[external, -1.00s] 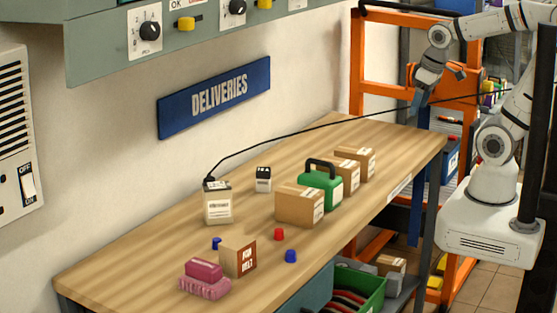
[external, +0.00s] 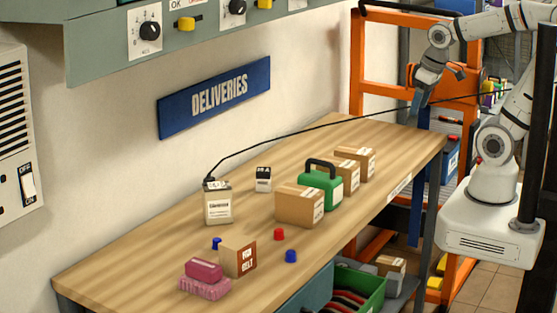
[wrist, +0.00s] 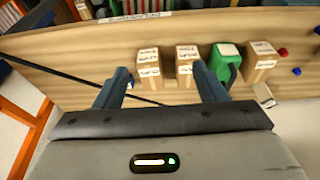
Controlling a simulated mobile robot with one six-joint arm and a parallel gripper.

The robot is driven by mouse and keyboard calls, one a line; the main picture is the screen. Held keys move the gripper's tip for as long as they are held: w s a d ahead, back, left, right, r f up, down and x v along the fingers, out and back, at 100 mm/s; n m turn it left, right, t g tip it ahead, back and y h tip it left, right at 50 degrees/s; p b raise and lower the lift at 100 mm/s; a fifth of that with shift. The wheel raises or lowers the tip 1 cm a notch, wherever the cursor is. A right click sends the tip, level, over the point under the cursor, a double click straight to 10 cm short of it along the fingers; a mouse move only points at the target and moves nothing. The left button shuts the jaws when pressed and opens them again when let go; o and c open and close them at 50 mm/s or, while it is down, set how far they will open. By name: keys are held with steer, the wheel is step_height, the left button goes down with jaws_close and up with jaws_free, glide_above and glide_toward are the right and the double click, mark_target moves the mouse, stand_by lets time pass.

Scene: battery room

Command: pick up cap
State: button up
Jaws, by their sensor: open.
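Three small caps lie on the wooden table: a red cap (external: 279,234), a blue cap (external: 290,256) closer to the front edge, and another blue cap (external: 216,243) beside a small box. In the wrist view the red cap (wrist: 283,52) and a blue cap (wrist: 297,71) show near the right side, with the other blue cap (wrist: 317,30) at the very edge. My gripper (external: 417,108) is over the far right end of the table, well away from the caps. Its fingers are apart and empty in the wrist view (wrist: 163,82).
Cardboard boxes (external: 298,206) and a green case with a black handle (external: 320,188) stand between my gripper and the caps. A white battery-like box (external: 218,206) has a black cable running across the table. Pink blocks (external: 205,284) lie at the near left.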

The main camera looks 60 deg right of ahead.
steer(key=c, duration=0.3)
steer(key=shift+c, duration=0.2)
